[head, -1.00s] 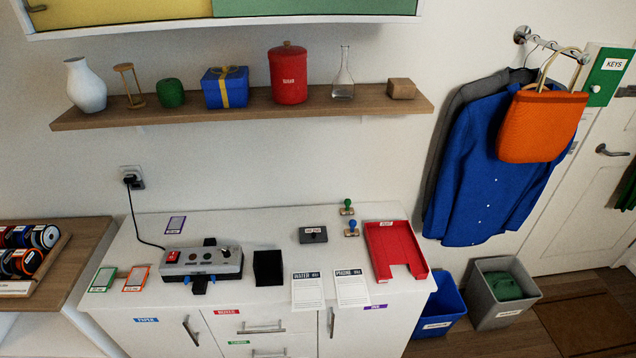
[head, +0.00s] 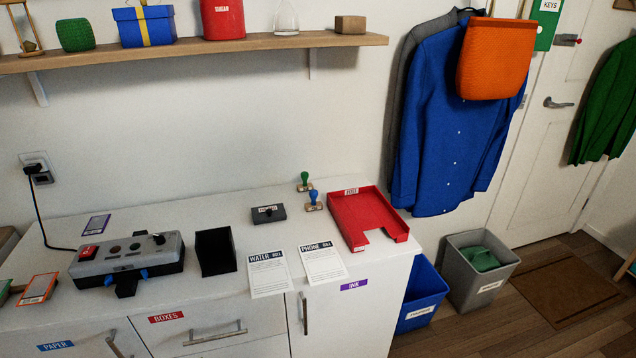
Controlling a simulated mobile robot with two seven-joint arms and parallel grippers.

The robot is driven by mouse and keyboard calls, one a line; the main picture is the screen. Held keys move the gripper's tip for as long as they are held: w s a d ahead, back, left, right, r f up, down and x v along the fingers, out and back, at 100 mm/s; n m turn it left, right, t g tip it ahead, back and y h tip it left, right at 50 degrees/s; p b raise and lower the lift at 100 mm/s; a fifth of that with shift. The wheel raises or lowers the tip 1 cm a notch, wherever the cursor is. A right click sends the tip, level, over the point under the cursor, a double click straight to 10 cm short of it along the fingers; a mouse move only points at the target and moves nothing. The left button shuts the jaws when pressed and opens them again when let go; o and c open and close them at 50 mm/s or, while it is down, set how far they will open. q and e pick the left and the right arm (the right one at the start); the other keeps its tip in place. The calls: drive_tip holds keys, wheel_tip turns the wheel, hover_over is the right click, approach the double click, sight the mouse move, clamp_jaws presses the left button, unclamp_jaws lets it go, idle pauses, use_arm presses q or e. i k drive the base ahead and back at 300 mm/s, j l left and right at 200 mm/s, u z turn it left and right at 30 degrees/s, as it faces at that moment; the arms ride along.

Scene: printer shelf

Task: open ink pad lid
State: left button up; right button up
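The ink pad (head: 268,213) is a small dark grey box with a label and a small knob on top. It lies on the white cabinet top, towards the back, and its lid looks shut. A green-handled stamp (head: 305,181) and a blue-handled stamp (head: 313,200) stand just to its right. Neither of my grippers shows in the head view.
A red tray (head: 350,222) is right of the stamps. The water bill (head: 268,274) and phone bill (head: 323,263) lie in front of the pad. A black holder (head: 215,252) and a grey device (head: 128,264) stand to the left. A wooden shelf (head: 250,43) hangs above.

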sight(268, 213)
drive_tip(key=i+u, duration=0.3)
drive_tip(key=i, duration=0.25)
drive_tip(key=i+l+u, duration=0.25)
drive_tip(key=i, duration=0.25)
drive_tip(key=i+l+u, duration=0.3)
drive_tip(key=i, duration=0.25)
drive_tip(key=i+l+u, duration=0.25)
drive_tip(key=i+l, duration=0.15)
drive_tip(key=i, duration=0.05)
